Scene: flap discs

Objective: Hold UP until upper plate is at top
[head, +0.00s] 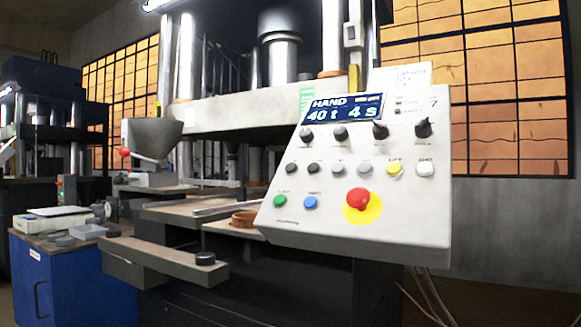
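A pale slanted control panel (330,225) of a press fills the right middle of the head view. Its blue display (342,108) reads HAND, 40 t, 4 s. Below are black knobs, then a row of buttons including a yellow button (394,169) and a white button (425,168). The button labels are too small to read, so I cannot tell which is UP. A pale crossbeam (240,112), possibly the upper plate, spans the press columns above a dark gap; its top position cannot be judged. Neither of my grippers is in view.
A red mushroom button (358,199) on a yellow disc, a green button (280,201) and a blue button (310,203) sit low on the panel. A ledge (160,256) with a black disc (205,258) juts forward. A blue cabinet (65,285) stands left.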

